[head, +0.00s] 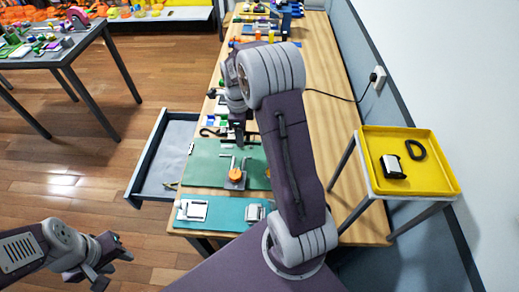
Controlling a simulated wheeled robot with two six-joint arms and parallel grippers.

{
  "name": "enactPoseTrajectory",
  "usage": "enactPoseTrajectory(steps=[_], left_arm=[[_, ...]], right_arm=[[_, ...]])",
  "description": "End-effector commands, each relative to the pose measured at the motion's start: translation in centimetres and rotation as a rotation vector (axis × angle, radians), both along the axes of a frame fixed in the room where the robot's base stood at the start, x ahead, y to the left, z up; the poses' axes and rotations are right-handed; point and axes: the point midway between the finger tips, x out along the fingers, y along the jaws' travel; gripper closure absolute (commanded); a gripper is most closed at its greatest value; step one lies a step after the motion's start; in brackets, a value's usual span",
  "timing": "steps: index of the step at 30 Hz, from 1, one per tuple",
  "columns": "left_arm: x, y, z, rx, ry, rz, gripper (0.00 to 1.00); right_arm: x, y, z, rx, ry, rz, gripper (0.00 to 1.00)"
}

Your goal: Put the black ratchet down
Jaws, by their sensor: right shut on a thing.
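My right gripper (238,137) points down over the back part of the green mat (205,168) on the wooden bench. It is shut on a small dark thing, taken as the black ratchet; my arm and the jaws hide most of it. I cannot tell whether it touches the mat. A grey part with an orange round piece (235,175) is on the mat in front of the gripper. My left gripper (115,264) is at the lower left, over the floor, with its fingers apart and empty.
A yellow tray (440,180) on a stand at right holds a black ring (416,150) and a silver-and-black piece (392,167). A teal mat (225,217) with metal pieces lies at the bench's front. An open grey drawer (150,165) juts out left. Small parts crowd the bench's far end.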

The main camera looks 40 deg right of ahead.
Motion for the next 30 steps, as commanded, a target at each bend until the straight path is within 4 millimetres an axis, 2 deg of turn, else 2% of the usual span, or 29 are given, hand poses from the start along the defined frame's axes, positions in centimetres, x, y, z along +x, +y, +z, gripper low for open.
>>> enactPoseTrajectory(steps=[3, 9, 13, 20, 26, 27, 29, 30], left_arm=[[0.0, 0.0, 0.1, 0.000, 0.000, 0.000, 0.64], [0.0, 0.0, 0.2, 0.000, 0.000, 0.000, 0.64], [0.0, 0.0, 0.1, 0.000, 0.000, 0.000, 0.64], [0.0, 0.0, 0.2, 0.000, 0.000, 0.000, 0.64], [0.0, 0.0, 0.2, 0.000, 0.000, 0.000, 0.64], [0.0, 0.0, 0.2, 0.000, 0.000, 0.000, 0.64], [0.0, 0.0, 0.2, 0.000, 0.000, 0.000, 0.64], [0.0, 0.0, 0.2, 0.000, 0.000, 0.000, 0.64]], right_arm=[[-1.9, -2.6, -1.8, 0.001, 0.003, -0.004, 1.00], [-3.3, -4.7, -3.4, -0.001, -0.001, 0.000, 1.00], [-3.4, -4.8, -3.7, -0.001, -0.001, 0.003, 1.00], [-3.4, -4.7, -7.3, 0.001, 0.002, 0.003, 1.00], [-3.4, -4.8, -7.5, -0.001, -0.002, 0.003, 1.00], [-3.4, -4.7, -7.5, -0.001, -0.001, 0.003, 0.52], [-3.4, -4.7, -7.5, -0.001, -0.001, 0.003, 0.36], [-3.4, -4.7, -7.5, -0.001, -0.001, 0.003, 0.31]])
